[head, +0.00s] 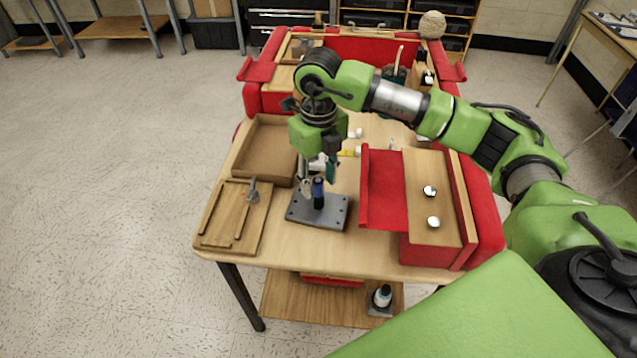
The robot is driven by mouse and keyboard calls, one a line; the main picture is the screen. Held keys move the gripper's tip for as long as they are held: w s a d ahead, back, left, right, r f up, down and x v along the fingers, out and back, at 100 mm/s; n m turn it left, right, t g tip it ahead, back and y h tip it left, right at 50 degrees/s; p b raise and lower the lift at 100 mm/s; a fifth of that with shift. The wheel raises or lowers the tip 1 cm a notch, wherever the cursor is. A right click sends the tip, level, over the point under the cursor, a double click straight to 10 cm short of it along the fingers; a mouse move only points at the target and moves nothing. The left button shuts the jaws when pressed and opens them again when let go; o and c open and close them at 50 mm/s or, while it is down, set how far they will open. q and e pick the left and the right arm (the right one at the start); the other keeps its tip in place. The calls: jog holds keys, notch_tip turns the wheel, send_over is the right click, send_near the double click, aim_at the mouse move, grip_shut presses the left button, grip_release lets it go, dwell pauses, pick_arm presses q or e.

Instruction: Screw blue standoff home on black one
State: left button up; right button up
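The blue standoff (318,186) stands upright on top of the black standoff (319,202), which rises from a dark grey plate (300,214) near the front of the table. My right gripper (318,181) points down from above, with its fingers around or just beside the blue standoff. Whether the fingers touch it is too small to tell. The joint between the two standoffs is too small to judge. My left gripper is out of view.
A wooden tray (248,142) and a slotted board (216,221) lie left of the plate. A red and wood box (423,195) with two white-topped knobs stands close on the right. My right arm spans the table's back right.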

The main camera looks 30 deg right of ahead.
jog(key=shift+n, duration=0.6)
jog(key=shift+f+n+b, duration=0.15)
jog(key=shift+n+b, duration=0.5)
jog(key=shift+n, duration=0.25)
jog(key=n+b, duration=0.1)
jog(key=n, duration=0.1)
jog(key=shift+n, duration=0.4)
jog(key=shift+n+b, duration=0.35)
jog(key=shift+n, duration=0.55)
grip_shut()
